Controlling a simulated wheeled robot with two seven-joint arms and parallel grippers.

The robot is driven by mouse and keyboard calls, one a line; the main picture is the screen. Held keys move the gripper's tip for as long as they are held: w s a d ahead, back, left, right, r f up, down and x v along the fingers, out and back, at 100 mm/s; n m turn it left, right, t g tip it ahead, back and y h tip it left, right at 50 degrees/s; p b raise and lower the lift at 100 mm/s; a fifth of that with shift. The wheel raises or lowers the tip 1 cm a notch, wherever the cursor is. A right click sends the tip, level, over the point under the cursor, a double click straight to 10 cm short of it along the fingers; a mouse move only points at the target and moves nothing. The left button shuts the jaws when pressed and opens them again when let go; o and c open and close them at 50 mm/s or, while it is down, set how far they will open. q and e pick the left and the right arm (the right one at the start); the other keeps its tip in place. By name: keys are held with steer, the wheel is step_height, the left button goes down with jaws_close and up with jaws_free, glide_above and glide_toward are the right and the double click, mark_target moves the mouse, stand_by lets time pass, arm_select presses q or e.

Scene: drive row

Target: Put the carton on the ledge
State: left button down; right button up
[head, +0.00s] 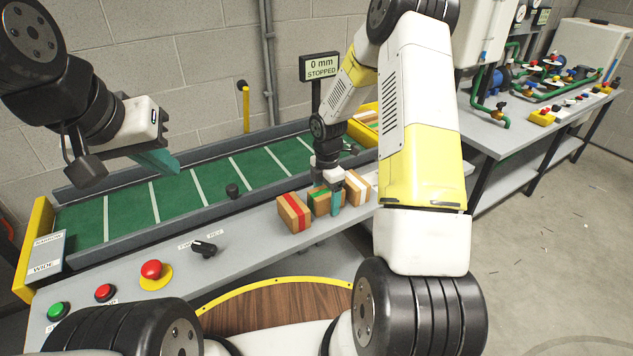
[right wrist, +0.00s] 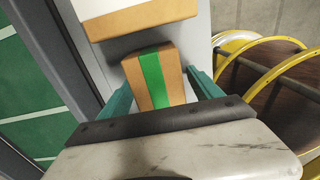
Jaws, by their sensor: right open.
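Three tan cartons stand in a row on the grey ledge (head: 240,246) in front of the belt in the head view: red-striped (head: 294,213), green-striped (head: 318,201) and white-striped (head: 358,188). My right gripper (head: 335,196) is down at the green-striped carton, partly covering it. In the right wrist view, the green-striped carton (right wrist: 152,80) lies between the two teal fingers of the open right gripper (right wrist: 163,96), with gaps visible beside it. My left gripper (head: 160,160) hangs over the belt at the left, away from the cartons. Its jaw opening is not clear.
The green belt (head: 175,192) with white lines is empty on its visible left part. A sign (head: 320,67) reads 0 mm STOPPED. Buttons and a black knob (head: 204,248) sit on the front panel. A wooden surface with yellow edging (head: 275,308) is nearest me.

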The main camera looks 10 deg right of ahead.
mark_target(326, 190)
step_height(326, 190, up, 12)
steer(key=shift+f, duration=0.25)
steer(key=s+r+m+t, duration=0.1)
steer(key=s+r+m, duration=0.3)
steer(key=r, duration=0.4)
steer(key=s+r+m+t, duration=0.2)
steer(key=s+r+m, duration=0.3)
steer(key=r, duration=0.2)
steer(key=s+a+r+m+t+y, duration=0.1)
steer(key=s+r+m, duration=0.2)
steer(key=s+m, duration=0.3)
steer(key=s+a+r+m+t+y, duration=0.1)
steer(key=s+r+m, duration=0.3)
steer(key=s, duration=0.5)
steer(key=shift+s+a+m+t, duration=0.2)
steer(key=shift+a+m+t, duration=0.3)
steer(key=shift+m, duration=0.7)
steer(key=shift+d+r, duration=0.1)
steer(key=shift+d, duration=0.05)
